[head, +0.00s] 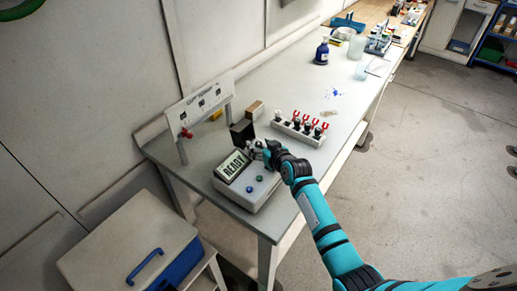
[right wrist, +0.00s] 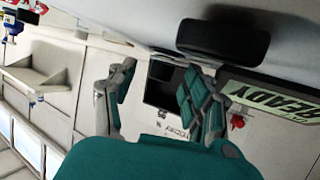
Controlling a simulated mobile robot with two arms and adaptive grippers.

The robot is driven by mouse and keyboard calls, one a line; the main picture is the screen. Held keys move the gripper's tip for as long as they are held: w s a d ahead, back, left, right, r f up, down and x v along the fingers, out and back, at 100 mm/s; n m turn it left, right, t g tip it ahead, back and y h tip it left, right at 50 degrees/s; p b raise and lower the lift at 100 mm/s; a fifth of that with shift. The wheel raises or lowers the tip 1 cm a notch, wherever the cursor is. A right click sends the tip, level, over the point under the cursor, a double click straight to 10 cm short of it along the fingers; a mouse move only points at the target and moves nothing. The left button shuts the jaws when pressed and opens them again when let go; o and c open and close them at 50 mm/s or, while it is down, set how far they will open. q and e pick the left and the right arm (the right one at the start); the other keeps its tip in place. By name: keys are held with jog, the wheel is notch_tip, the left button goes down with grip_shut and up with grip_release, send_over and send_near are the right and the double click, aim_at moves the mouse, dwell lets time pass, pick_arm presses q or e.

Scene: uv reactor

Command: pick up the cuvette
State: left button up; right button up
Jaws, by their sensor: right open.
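I cannot make out the cuvette clearly in either view. The reactor (head: 262,189) is a light grey box with a READY screen (head: 231,166) at the near end of the bench, and the screen also shows in the right wrist view (right wrist: 272,97). A black block (head: 242,133) stands at its back. My right gripper (head: 259,149) is just right of the black block, over the reactor's back part, and partly hides what is there. In the right wrist view its fingers (right wrist: 160,95) are apart, with a dark square opening (right wrist: 163,86) beyond them. My left gripper is not in view.
A white rack (head: 299,133) with black holders and red clips stands to the right. A small tan block (head: 255,110) and a white sign panel (head: 200,102) are behind. A blue bottle (head: 322,53) stands farther back. The bench's middle is mostly clear.

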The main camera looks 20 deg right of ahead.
jog(key=shift+w+f, duration=0.1)
jog(key=shift+w, duration=0.15)
jog(key=shift+c, duration=0.2)
grip_shut()
